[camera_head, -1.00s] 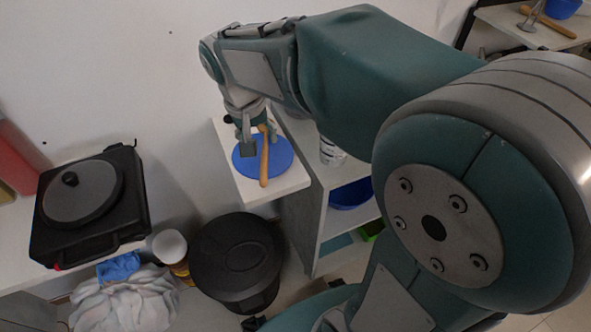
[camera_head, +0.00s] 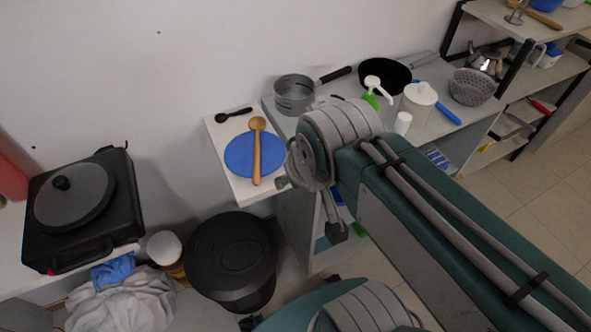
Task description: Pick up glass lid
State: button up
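The glass lid (camera_head: 75,197), round and grey with a black knob, lies on the black cooker (camera_head: 120,195) at the left. My gripper (camera_head: 310,207) is right of the blue disc, in front of the shelf unit, far to the right of the lid. Its two finger ends look spread apart, with nothing seen between them. Part of the gripper is hidden by my own wrist.
A wooden spoon (camera_head: 257,160) lies on a blue disc (camera_head: 240,168) on a white shelf, beside a black spoon (camera_head: 233,115). A black lidded bin (camera_head: 233,255), a jar (camera_head: 165,248) and cloth (camera_head: 125,300) sit below. Pans crowd the right counter.

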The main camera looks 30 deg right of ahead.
aim_at(73, 197)
jog(key=k+u, duration=0.1)
jog(key=u, duration=0.6)
jog(key=i+u, duration=0.1)
jog(key=u, duration=0.5)
